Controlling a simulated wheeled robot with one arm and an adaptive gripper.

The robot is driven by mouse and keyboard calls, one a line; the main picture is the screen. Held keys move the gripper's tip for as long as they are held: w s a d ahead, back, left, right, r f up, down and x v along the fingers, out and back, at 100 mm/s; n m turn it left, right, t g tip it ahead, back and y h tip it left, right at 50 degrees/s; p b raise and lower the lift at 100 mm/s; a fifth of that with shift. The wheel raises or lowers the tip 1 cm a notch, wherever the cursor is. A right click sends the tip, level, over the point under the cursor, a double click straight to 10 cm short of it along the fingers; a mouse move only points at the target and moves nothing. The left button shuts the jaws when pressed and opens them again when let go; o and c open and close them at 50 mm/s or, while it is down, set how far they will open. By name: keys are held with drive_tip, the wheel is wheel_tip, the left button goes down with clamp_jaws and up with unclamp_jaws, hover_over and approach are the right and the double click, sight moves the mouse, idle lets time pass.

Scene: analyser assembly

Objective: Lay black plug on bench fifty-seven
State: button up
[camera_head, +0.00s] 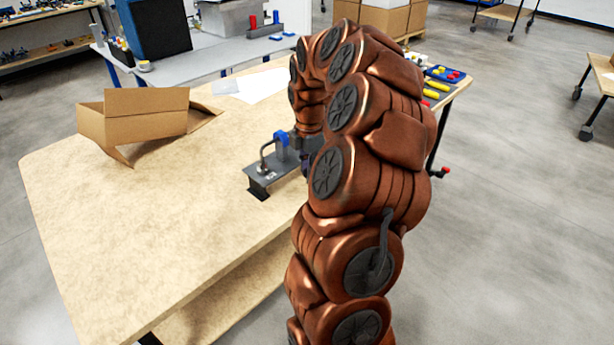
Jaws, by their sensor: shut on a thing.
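My arm reaches over the wooden bench (130,215), and my gripper (306,150) is low beside the dark grey fixture (258,180). My arm covers most of the gripper. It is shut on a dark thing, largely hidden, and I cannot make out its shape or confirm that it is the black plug. The fixture carries a bent metal tube and a blue part (281,140). No bench number is readable.
An open cardboard box (150,115) and white sheets (255,86) lie on the bench. Coloured parts (440,75) are at its far right corner. The bench's front left area is clear. A grey table (215,55) stands behind.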

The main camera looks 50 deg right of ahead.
drive_tip(key=shift+w+a+f, duration=0.15)
drive_tip(key=shift+w+f, duration=0.1)
drive_tip(key=shift+w, duration=0.05)
drive_tip(key=shift+f+p, duration=0.3)
drive_tip(key=shift+f, duration=1.2)
drive_tip(key=shift+f, duration=0.1)
drive_tip(key=shift+f, duration=0.1)
drive_tip(key=o, duration=0.8)
wheel_tip(320, 180, up, 12)
drive_tip(key=shift+r+b, duration=0.25)
drive_tip(key=shift+b, duration=0.15)
